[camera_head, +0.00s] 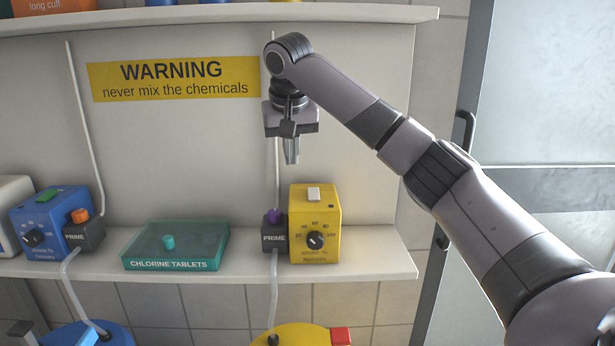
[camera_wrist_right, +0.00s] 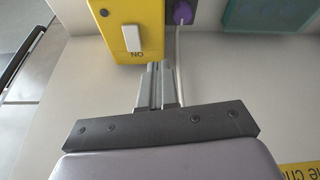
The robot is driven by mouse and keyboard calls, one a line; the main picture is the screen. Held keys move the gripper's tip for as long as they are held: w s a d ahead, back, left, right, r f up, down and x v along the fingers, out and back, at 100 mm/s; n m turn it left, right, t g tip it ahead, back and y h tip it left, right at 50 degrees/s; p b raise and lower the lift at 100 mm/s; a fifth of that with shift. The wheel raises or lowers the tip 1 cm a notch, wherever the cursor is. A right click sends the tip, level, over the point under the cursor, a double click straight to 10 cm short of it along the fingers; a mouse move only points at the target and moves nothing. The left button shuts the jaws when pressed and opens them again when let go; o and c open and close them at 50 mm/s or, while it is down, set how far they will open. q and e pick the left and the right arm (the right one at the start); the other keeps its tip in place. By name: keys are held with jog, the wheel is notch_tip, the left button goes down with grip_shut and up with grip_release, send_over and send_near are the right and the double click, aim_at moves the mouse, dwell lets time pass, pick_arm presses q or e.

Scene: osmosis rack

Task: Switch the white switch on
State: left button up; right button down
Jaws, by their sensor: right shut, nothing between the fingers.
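The white switch (camera_head: 314,193) is a small white rocker on top of the yellow pump box (camera_head: 326,217), which stands on the shelf at centre right. The wrist view shows the switch (camera_wrist_right: 130,38) on the yellow face, with the letters ON upside down beside it. I cannot tell which way the rocker is set. My right gripper (camera_head: 291,160) is shut and empty, pointing down above and slightly left of the switch, apart from it. Its fingertips (camera_wrist_right: 161,66) show below and right of the switch in the wrist view. My left gripper is not in view.
A black PRIME block (camera_head: 273,236) with a purple knob (camera_head: 274,215) adjoins the yellow box. A teal chlorine tablets box (camera_head: 176,245) and a blue pump (camera_head: 55,224) stand further left. An upper shelf (camera_head: 220,14) overhangs. The wall behind carries a yellow warning sign (camera_head: 173,79).

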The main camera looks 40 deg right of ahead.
jog(key=m, duration=0.2)
send_near(311, 188)
jog(key=x, duration=0.5)
jog(key=shift+d, duration=0.1)
jog(key=shift+w+f, duration=0.15)
jog(key=shift+f, duration=0.6)
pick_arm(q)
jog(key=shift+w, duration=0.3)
pick_arm(e)
jog(key=shift+w, duration=0.1)
